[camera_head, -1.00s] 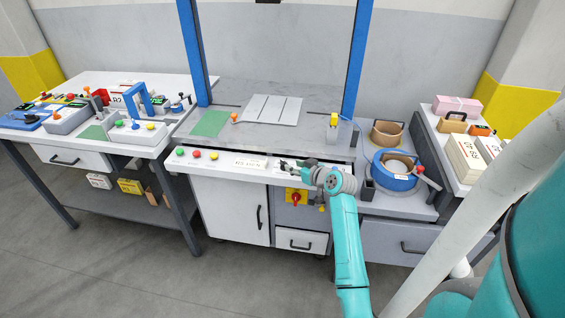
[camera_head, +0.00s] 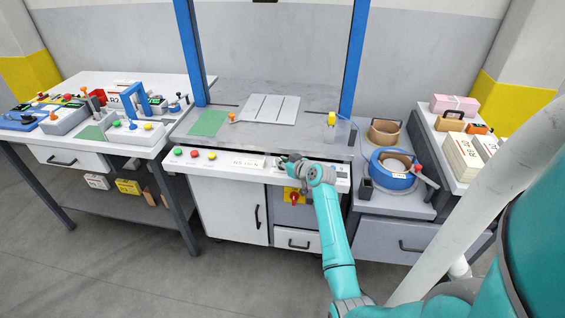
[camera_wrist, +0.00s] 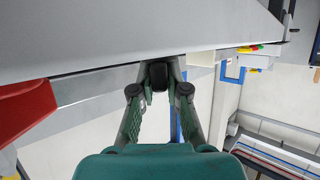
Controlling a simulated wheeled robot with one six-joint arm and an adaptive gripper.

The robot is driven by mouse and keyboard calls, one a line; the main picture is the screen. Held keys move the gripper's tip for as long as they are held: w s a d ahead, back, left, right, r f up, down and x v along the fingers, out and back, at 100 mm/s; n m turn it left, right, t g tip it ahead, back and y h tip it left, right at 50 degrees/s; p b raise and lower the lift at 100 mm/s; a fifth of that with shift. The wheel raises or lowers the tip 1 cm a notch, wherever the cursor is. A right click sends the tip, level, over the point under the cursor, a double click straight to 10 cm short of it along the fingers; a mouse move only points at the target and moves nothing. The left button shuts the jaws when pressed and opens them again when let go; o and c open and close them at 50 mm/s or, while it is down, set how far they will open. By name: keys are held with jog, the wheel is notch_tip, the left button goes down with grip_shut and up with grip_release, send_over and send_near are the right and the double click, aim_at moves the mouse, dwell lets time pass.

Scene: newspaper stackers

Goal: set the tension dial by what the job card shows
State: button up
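My gripper (camera_head: 283,160) is at the white front panel (camera_head: 222,165) of the middle bench, at its right half. In the wrist view, its two fingers (camera_wrist: 160,72) stand on either side of a small dark knob-like part, which may be the tension dial (camera_wrist: 159,80). The fingertips are very close to it; I cannot tell whether they grip it. In the head view my gripper hides this spot. A white card (camera_head: 247,163) with small lettering, perhaps the job card, sits on the panel just left of my gripper; I cannot read it.
Green, red and yellow buttons (camera_head: 195,154) line the panel's left. A red rotary switch (camera_head: 294,198) on a yellow plate is below my gripper. A blue strap reel (camera_head: 393,180) stands at the right. Blue frame posts (camera_head: 352,65) rise from the bench.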

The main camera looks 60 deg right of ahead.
jog(key=shift+m+g+h, duration=0.3)
jog(key=shift+m, duration=0.1)
grip_shut()
jog(key=m+g+h, duration=0.3)
jog(key=m+h, duration=0.1)
jog(key=shift+a, duration=0.1)
jog(key=m+g+h, duration=0.2)
jog(key=m+g, duration=0.2)
jog(key=shift+w+h, duration=0.1)
jog(key=shift+h, duration=0.3)
jog(key=m+g, duration=0.5)
jog(key=shift+h, duration=0.4)
jog(key=shift+m+g+y, duration=0.5)
jog(key=shift+m+g, duration=1.4)
jog(key=shift+g, duration=0.5)
jog(key=o, duration=0.7)
grip_release()
jog(key=shift+f, duration=0.1)
